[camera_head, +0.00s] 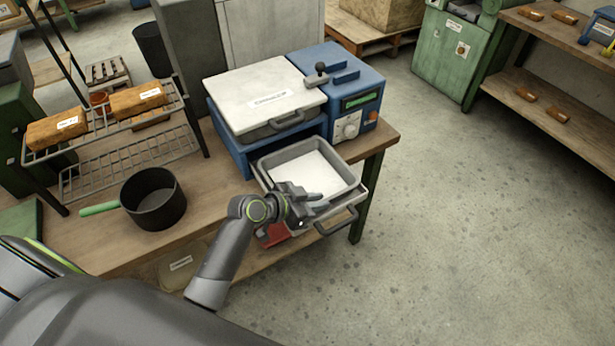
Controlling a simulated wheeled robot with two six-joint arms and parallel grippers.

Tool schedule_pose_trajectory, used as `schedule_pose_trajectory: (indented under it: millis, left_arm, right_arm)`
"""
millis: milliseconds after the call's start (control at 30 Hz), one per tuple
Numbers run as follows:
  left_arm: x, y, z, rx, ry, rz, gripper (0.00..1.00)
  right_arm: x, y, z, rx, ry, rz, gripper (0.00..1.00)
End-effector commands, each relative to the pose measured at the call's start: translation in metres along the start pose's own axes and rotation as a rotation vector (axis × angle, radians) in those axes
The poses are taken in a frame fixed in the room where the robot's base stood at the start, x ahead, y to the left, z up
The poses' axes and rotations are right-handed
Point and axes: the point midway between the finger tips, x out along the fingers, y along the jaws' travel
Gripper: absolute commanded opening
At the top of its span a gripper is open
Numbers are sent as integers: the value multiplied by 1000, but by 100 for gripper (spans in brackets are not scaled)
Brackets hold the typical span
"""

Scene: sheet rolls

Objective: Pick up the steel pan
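A grey rectangular metal pan (268,165), which looks like the steel pan, sits on the pulled-out drawer (358,203) of a blue machine. A white sheet or layer (312,172) covers its bottom. My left gripper (309,196) is at the pan's near side, over or against the near rim, and hides part of that rim. I cannot tell whether its fingers touch the pan, or whether they are open or shut. My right gripper is out of view.
The blue machine (352,90) with a white lid (262,97) stands behind the drawer. A dark pot (155,204) with a green handle stands left on the wooden bench (85,238). A wire rack (100,120) holds brown blocks. Floor (470,230) is clear to the right.

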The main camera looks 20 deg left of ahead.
Motion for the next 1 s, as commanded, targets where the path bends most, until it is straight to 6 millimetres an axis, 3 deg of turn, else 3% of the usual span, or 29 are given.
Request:
schedule_pose_trajectory:
  millis: [133,400,533,1000]
  left_arm:
    - [11,0,0,-1,-1,-1,17]
    - [12,0,1,1,-1,-1,17]
    - [12,0,1,1,0,-1,0]
    - [12,0,0,-1,1,-1,0]
  right_arm:
    - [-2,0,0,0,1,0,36]
    - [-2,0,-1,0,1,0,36]
    - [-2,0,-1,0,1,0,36]
    - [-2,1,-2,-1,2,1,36]
